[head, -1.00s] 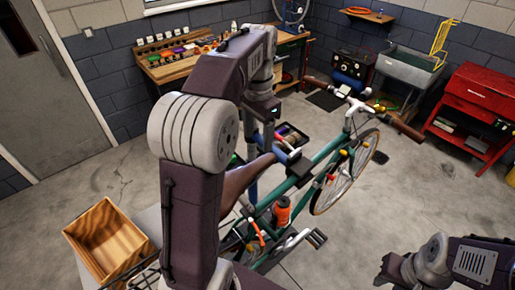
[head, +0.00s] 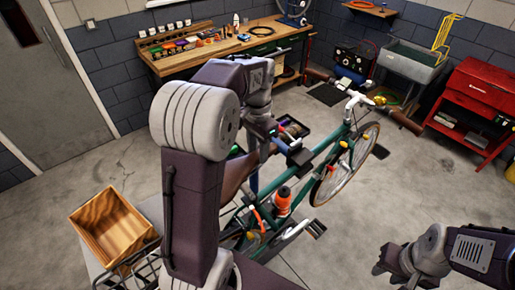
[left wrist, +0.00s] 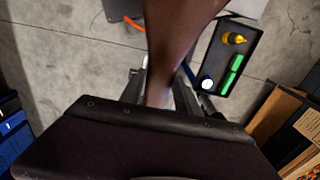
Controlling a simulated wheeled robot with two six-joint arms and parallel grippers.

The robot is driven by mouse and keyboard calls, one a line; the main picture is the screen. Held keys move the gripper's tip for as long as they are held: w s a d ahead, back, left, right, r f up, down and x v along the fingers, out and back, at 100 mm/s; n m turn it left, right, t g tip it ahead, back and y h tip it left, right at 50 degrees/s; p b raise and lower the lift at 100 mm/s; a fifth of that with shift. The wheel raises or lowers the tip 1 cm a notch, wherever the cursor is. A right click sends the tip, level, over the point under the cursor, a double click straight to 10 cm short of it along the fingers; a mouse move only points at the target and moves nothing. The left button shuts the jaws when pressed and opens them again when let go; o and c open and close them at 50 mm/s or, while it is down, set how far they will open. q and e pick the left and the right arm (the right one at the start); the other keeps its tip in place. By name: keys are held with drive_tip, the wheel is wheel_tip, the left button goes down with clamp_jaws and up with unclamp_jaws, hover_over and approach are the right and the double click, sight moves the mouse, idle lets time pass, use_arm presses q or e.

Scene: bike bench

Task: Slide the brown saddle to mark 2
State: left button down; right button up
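The brown saddle (head: 235,178) sits on the green bike (head: 320,170), partly hidden behind my left arm in the head view. In the left wrist view the saddle (left wrist: 180,35) runs down from the top edge and narrows to its nose. My left gripper (left wrist: 168,98) is at the nose, with dark parts on both sides of it. Its grip is unclear, and my arm hides much of it in the head view. My right gripper (head: 384,262) is at the lower right, away from the bike; its finger gap is unclear. No mark 2 is readable.
A black tray (left wrist: 226,58) with a green item and a yellow-topped bottle is right of the saddle. A wooden box (head: 112,228) is at the lower left. An orange bottle (head: 282,200) is on the bike. A workbench (head: 215,55) stands behind.

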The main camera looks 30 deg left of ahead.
use_arm(q)
drive_tip(key=shift+w+r, duration=0.15)
drive_tip(key=shift+w, duration=0.05)
drive_tip(key=shift+w+d+f+b, duration=0.15)
drive_tip(key=shift+f+b, duration=0.15)
drive_tip(key=shift+f, duration=0.4)
drive_tip(key=shift+w+d+f+b, duration=0.1)
drive_tip(key=shift+f+b, duration=0.2)
drive_tip(key=shift+f, duration=0.4)
drive_tip(key=shift+w, duration=0.15)
drive_tip(key=c, duration=0.9)
unclamp_jaws()
drive_tip(key=shift+w+d+f, duration=0.1)
drive_tip(key=shift+w, duration=0.1)
wheel_tip(320, 180, up, 9)
drive_tip(key=shift+r, duration=0.1)
